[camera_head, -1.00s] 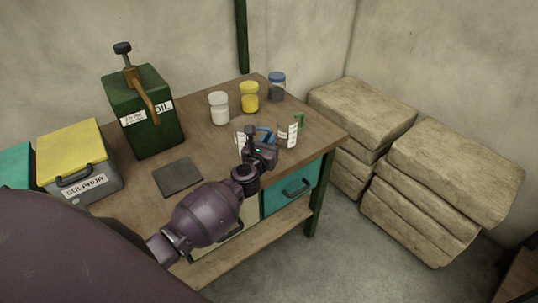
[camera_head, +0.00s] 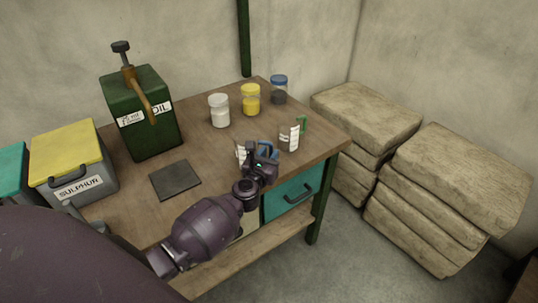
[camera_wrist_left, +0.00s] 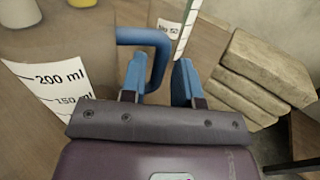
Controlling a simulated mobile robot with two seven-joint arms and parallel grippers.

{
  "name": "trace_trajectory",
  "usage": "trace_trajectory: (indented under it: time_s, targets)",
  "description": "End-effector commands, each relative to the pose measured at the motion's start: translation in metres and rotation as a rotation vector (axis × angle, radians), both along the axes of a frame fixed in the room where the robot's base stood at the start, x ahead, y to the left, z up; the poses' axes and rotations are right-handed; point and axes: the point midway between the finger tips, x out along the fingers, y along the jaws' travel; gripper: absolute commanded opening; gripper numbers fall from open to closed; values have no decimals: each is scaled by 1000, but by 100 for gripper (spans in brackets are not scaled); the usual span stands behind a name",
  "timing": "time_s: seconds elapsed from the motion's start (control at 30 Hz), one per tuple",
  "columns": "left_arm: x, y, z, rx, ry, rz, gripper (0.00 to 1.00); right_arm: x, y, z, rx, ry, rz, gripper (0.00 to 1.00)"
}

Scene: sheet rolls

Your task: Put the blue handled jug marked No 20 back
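The blue-handled jug (camera_head: 241,153) stands on the wooden bench (camera_head: 215,160) near its front edge, partly hidden by my left gripper (camera_head: 264,154). In the left wrist view, the jug's clear wall (camera_wrist_left: 50,90) shows 200 ml and 150 ml marks. Its blue handle (camera_wrist_left: 147,38) reaches between the two blue fingertips of my left gripper (camera_wrist_left: 160,78). The fingers stand apart, with a gap visible beside the handle. The No 20 marking is not readable. My right gripper is not in view.
A green-handled jug (camera_head: 290,138) stands close on the right. Behind are a white jar (camera_head: 219,111), a yellow jar (camera_head: 251,102) and a blue-lidded jar (camera_head: 279,90). A dark flat pad (camera_head: 175,180), green oil can (camera_head: 145,125) and sulphur box (camera_head: 75,170) are left.

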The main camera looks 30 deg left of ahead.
Motion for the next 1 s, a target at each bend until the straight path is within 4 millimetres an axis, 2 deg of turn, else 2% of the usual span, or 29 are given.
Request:
trace_trajectory:
  time_s: [0.07, 0.47, 1.0]
  targets:
    - [0, 0, 1, 0, -1, 0, 39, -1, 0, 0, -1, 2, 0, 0]
    - [-3, 0, 5, -1, 0, 1, 39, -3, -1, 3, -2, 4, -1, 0]
    - [-91, -18, 4, -2, 1, 1, 39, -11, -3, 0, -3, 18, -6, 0]
